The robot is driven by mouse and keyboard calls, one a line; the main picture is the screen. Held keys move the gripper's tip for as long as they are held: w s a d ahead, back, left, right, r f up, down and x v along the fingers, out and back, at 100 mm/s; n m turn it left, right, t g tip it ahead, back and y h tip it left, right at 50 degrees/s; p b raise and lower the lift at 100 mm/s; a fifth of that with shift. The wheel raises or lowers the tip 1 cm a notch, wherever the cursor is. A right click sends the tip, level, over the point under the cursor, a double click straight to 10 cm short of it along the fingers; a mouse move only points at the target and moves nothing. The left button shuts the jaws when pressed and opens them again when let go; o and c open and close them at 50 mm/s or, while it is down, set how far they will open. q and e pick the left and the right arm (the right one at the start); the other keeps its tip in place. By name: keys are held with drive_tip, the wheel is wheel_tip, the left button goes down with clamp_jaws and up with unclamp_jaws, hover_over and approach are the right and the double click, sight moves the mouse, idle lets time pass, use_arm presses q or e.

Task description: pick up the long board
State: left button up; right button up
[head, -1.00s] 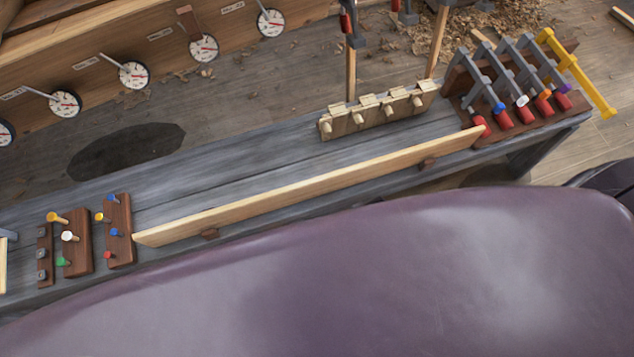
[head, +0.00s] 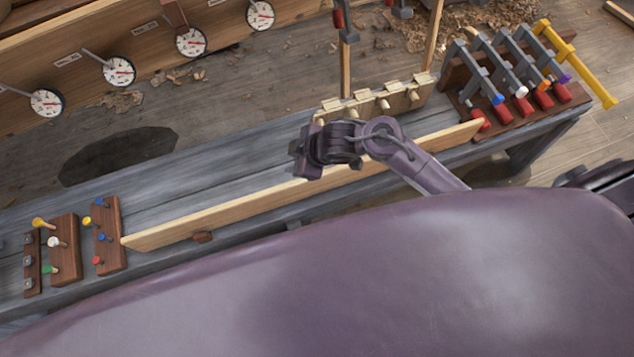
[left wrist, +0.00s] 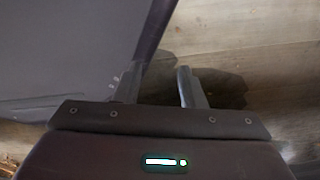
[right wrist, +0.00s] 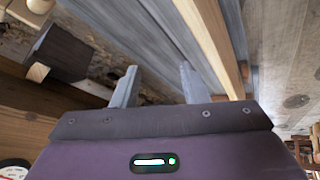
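The long board (head: 235,203) is a pale plank standing on edge along the front of the grey bench (head: 190,190), resting on small brown blocks. My right arm reaches over it in the head view, with the right gripper (head: 305,160) above the bench and the board's middle. In the right wrist view the right gripper (right wrist: 155,85) has its fingers apart with nothing between them, and the board (right wrist: 212,40) runs just right of them. My left gripper (left wrist: 158,88) shows only in the left wrist view, fingers apart and empty, over a wooden floor. My arm hides part of the board.
A clamp rack (head: 520,90) stands at the bench's right end. A pale pegged block (head: 375,102) sits behind the board. Dark peg blocks (head: 65,250) stand at the left end. Gauges (head: 120,71) line the hull plank behind. The bench between is mostly clear.

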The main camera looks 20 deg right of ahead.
sight(327, 173)
drive_tip(key=s+d+n+g, duration=0.1)
drive_tip(key=d, duration=0.1)
drive_tip(key=s+d+f+n+g, duration=0.1)
drive_tip(key=d+n+g, duration=0.1)
drive_tip(key=s+d+f+n+g, duration=0.1)
drive_tip(key=d+n, duration=0.1)
drive_tip(key=shift+d+f+g+b, duration=0.1)
drive_tip(key=shift+d+g+b, duration=0.2)
drive_tip(key=shift+d+g, duration=0.1)
drive_tip(key=shift+s+f, duration=0.2)
drive_tip(key=b+x, duration=0.1)
drive_tip(key=x, duration=0.5)
drive_tip(key=shift+w+a+f, duration=0.15)
drive_tip(key=shift+a+f, duration=0.05)
drive_tip(key=shift+a, duration=0.05)
drive_tip(key=shift+a+f, duration=0.1)
drive_tip(key=shift+f, duration=0.25)
use_arm(q)
drive_tip(key=w, duration=0.3)
drive_tip(key=shift+w+d+f, duration=0.2)
drive_tip(key=shift+d, duration=0.15)
use_arm(e)
clamp_jaws()
